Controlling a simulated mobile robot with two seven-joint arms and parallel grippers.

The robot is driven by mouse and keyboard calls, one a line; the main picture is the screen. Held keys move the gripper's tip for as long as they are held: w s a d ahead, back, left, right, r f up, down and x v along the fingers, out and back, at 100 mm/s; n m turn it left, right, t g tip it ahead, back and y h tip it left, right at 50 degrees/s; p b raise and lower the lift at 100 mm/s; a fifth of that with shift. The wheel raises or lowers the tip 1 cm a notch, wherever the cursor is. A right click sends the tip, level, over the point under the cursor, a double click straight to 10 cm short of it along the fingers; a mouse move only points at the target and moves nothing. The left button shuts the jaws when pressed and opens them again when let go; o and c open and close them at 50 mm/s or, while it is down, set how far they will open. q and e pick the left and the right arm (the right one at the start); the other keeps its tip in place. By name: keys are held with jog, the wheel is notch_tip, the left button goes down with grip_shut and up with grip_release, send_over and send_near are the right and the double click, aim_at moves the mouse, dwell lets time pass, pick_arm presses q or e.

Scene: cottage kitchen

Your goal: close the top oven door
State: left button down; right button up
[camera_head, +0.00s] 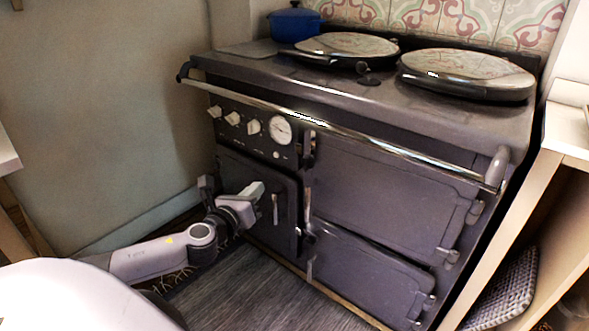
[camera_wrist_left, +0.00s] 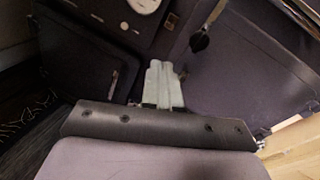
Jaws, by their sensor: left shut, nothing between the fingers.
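The range cooker has a wide top oven door (camera_head: 385,185) at the upper right of its front, with hinges on its right edge. The door looks shut or nearly flush; I cannot tell whether a small gap remains. It also shows at the right of the left wrist view (camera_wrist_left: 250,65). My left gripper (camera_head: 258,188) is low in front of the smaller left door (camera_head: 262,215), left of the top oven door. Its pale fingers (camera_wrist_left: 161,72) are together and hold nothing. I cannot tell whether they touch the cooker. My right gripper is not in view.
A chrome rail (camera_head: 350,132) runs across the cooker's front above the doors. A lower oven door (camera_head: 365,275) sits beneath the top one. Knobs and a dial (camera_head: 280,129) are at the upper left. A wooden shelf unit (camera_head: 525,215) stands close on the right. The floor in front is clear.

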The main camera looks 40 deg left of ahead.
pick_arm(q)
jog(key=s+d+m+t+h, duration=0.1)
jog(key=s+d+m+h, duration=0.2)
jog(key=d+m, duration=0.1)
jog(key=b, duration=0.1)
send_near(304, 165)
jog(key=shift+m, duration=0.4)
jog(key=w, duration=0.5)
jog(key=shift+w+f, duration=0.25)
jog(key=shift+w, duration=0.7)
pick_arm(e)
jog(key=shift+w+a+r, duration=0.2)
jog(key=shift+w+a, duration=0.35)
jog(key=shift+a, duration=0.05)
